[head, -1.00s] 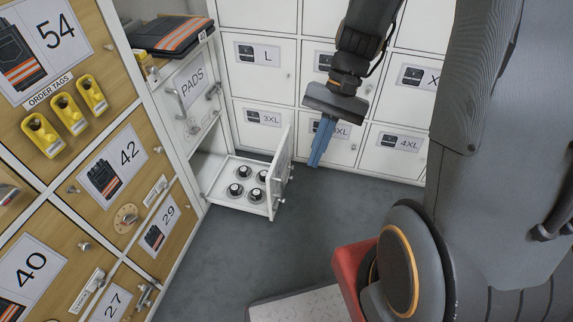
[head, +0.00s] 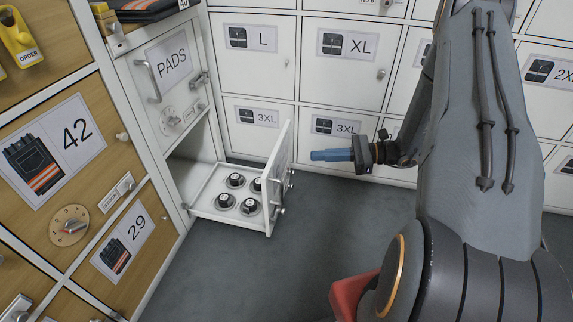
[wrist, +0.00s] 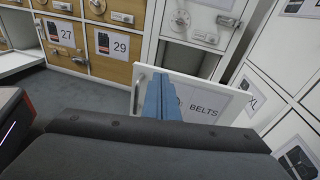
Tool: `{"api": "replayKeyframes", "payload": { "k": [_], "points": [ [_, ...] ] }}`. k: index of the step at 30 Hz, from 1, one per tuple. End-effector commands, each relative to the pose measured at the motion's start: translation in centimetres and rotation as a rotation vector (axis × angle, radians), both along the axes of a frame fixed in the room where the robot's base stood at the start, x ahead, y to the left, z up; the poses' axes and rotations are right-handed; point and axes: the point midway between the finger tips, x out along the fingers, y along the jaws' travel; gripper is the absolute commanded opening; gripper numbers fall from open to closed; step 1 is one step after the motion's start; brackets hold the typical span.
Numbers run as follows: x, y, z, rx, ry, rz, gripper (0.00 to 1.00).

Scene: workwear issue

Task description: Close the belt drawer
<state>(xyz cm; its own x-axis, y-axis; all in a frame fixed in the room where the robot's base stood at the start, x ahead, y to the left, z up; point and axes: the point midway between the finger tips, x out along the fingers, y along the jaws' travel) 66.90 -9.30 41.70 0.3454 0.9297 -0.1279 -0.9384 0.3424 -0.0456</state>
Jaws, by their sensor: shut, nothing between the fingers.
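The belt drawer (head: 276,178) is pulled out from the white cabinet at floor level. Its tray holds several round black-and-white rolls (head: 250,205). Its front panel stands upright and faces right in the head view. In the wrist view its front (wrist: 212,106) reads BELTS, with a handle at its left edge. My gripper (head: 318,156) is shut and empty, its blue fingers pointing left toward the drawer front. In the head view a gap shows between the fingertips and the panel. In the wrist view the fingers (wrist: 162,95) cover part of the label.
The PADS drawer (head: 168,65) above is shut. Wooden lockers (head: 60,150) stand at left. White lockers (head: 255,55) with size labels form the back wall, close behind my gripper. The grey floor (head: 240,270) in front of the drawer is clear.

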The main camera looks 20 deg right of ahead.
Motion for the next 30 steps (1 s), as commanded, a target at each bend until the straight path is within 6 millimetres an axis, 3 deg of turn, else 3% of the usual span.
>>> {"api": "replayKeyframes", "payload": {
  "k": [1,3,7,11,17,30],
  "points": [
    [0.9,-1.2,-2.3,0.037,0.000,-0.048,0.00],
    [1.6,-2.4,-3.7,0.077,-0.002,-0.097,0.00],
    [2.4,-3.9,-5.1,0.123,-0.010,-0.155,0.00],
    [2.7,-4.1,-5.4,0.138,-0.014,-0.172,0.00],
    [3.9,-1.9,-5.4,0.137,-0.012,-0.168,0.00],
    [8.1,5.3,-5.5,0.135,-0.013,-0.167,0.00]
  ]
}}
